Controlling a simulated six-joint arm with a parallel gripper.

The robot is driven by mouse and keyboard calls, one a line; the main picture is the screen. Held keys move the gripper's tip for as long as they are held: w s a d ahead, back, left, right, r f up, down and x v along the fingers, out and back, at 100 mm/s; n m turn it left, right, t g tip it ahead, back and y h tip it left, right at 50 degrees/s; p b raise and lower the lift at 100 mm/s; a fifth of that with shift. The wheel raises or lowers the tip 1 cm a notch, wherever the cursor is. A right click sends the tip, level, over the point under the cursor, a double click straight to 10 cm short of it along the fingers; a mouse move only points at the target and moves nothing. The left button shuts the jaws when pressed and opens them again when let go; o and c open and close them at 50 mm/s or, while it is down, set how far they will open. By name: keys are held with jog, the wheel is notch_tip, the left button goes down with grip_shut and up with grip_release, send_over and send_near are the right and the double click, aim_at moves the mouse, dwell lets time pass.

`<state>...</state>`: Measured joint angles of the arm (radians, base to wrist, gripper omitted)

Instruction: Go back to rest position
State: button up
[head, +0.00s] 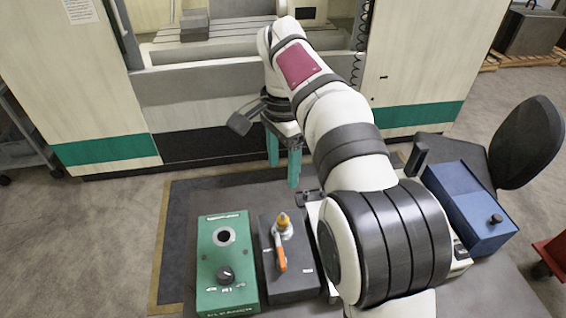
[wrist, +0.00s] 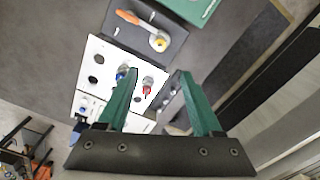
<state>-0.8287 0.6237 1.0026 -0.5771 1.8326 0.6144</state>
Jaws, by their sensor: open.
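My gripper (head: 283,174) has two green fingers set apart, with nothing between them. It hangs above the far edge of the work table, beyond the bases. In the wrist view my gripper (wrist: 159,74) is open, its fingers in front of a white panel (wrist: 98,50) with a blue and a red fitting. The green base (head: 227,285) with a round hole and a black knob stands at the front. The dark grey base (head: 292,288) with an orange-handled lever (head: 280,255) stands beside it. My arm hides most of the white panel in the head view.
A blue box (head: 462,205) with a black knob stands right of my arm. A dark rounded chair back (head: 527,142) is behind it. A large cream machine (head: 75,75) with a green stripe stands across the back. A red object (head: 553,255) is at the right edge.

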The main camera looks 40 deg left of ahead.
jog(key=shift+d, duration=0.1)
jog(key=s+d+r, duration=0.1)
jog(key=s+d, duration=0.2)
jog(key=d, duration=0.9)
jog(key=s+d+r, duration=0.1)
jog(key=s+d, duration=0.2)
jog(key=d, duration=0.9)
jog(key=s+d+f+y, duration=0.1)
jog(key=s+d+f, duration=0.3)
jog(key=s, duration=0.3)
jog(key=s+d+f+m, duration=0.1)
jog(key=s+d+f, duration=0.2)
jog(key=s, duration=0.3)
jog(key=shift+s+d+f+y, duration=0.35)
jog(key=shift+d+y, duration=0.05)
jog(key=shift+d, duration=0.05)
jog(key=shift+c, duration=0.4)
